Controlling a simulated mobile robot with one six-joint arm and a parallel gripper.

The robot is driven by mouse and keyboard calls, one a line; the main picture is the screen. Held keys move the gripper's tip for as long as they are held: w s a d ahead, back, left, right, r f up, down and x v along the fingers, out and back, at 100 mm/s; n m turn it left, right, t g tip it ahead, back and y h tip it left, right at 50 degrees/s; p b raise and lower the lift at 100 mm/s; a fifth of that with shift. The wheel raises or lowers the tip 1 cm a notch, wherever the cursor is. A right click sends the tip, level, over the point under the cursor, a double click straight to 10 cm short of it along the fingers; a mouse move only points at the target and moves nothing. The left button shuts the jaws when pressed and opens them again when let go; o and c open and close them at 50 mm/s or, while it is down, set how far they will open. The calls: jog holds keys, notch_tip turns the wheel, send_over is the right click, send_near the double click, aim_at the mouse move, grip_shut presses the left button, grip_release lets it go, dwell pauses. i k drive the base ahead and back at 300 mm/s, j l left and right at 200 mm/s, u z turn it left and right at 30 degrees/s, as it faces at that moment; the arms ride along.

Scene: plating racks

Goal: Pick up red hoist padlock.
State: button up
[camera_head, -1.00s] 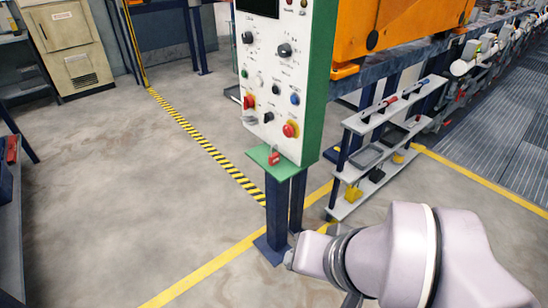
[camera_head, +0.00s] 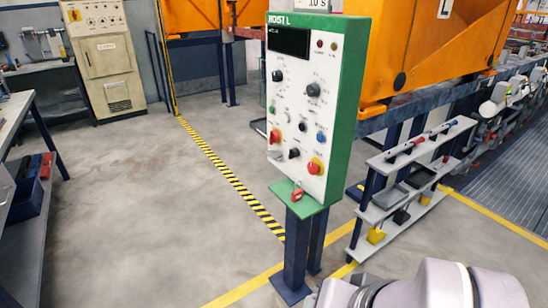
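The red padlock (camera_head: 297,196) is small and sits on the green ledge (camera_head: 280,189) at the foot of the hoist control panel (camera_head: 307,110). The panel is white-faced with a green side, and has knobs, buttons and a dark display. My arm shows at the bottom right, below and to the right of the padlock. My gripper is not in view, so its state is hidden.
A shelf rack (camera_head: 402,185) with tools, trays and yellow items stands right of the panel post (camera_head: 296,250). A table (camera_head: 22,110) with a blue bin (camera_head: 28,195) is at the left. The floor (camera_head: 140,200) between is clear.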

aim_at(298, 194)
jog(key=i+j, duration=0.1)
jog(key=i, duration=0.35)
jog(key=i+j+z, duration=0.15)
jog(key=i, duration=0.3)
jog(key=i+j, duration=0.15)
jog(key=i, duration=0.3)
jog(key=l+z, duration=0.05)
